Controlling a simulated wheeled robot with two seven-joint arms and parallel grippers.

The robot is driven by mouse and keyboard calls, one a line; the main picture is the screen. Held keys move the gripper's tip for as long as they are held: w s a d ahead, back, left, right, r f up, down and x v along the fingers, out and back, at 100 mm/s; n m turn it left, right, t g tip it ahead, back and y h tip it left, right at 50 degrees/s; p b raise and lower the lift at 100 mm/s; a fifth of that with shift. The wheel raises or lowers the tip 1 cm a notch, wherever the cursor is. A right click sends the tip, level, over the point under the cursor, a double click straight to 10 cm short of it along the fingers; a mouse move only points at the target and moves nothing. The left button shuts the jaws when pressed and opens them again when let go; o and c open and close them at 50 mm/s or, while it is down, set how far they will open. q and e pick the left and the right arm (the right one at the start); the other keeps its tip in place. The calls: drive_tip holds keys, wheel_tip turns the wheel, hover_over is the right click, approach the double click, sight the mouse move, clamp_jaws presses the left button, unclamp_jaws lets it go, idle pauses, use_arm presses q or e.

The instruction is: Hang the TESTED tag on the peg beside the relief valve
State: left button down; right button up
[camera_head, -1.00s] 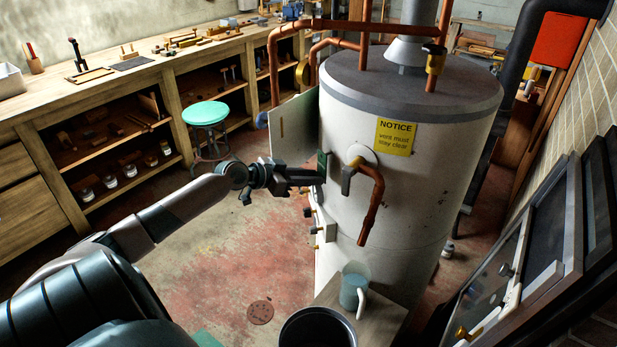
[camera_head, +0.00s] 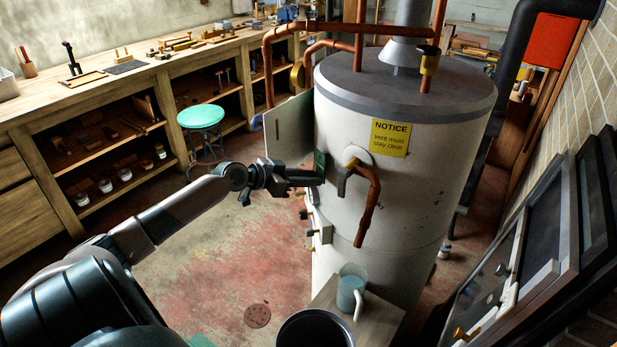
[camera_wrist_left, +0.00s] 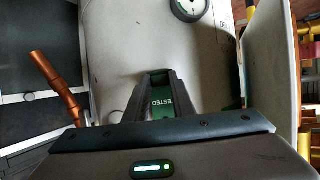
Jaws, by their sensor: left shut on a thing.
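My left gripper (camera_head: 316,176) is shut on the green TESTED tag (camera_head: 321,162), close to the side of the white tank (camera_head: 400,200). In the left wrist view the tag (camera_wrist_left: 161,101) sits between the two dark fingers (camera_wrist_left: 160,88), its white lettering readable. The relief valve (camera_head: 345,178), with a copper pipe bent downward, sticks out of the tank just right of the tag. The copper pipe (camera_wrist_left: 58,82) also shows at the left of the wrist view. I cannot make out the peg. My right gripper is not in view.
A pale panel (camera_head: 288,128) stands out from the tank behind my gripper. A jug (camera_head: 350,290) stands on a small stand below the valve. Valve fittings (camera_head: 318,230) project lower on the tank. Open floor lies left, up to a green stool (camera_head: 201,117) and workbench.

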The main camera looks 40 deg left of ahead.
use_arm(q)
drive_tip(key=shift+w+d, duration=0.1)
drive_tip(key=shift+w, duration=0.05)
drive_tip(key=shift+w+d, duration=0.15)
drive_tip(key=shift+w, duration=0.3)
drive_tip(key=shift+w, duration=0.15)
drive_tip(key=c, duration=1.4)
unclamp_jaws()
drive_tip(key=shift+c, duration=0.2)
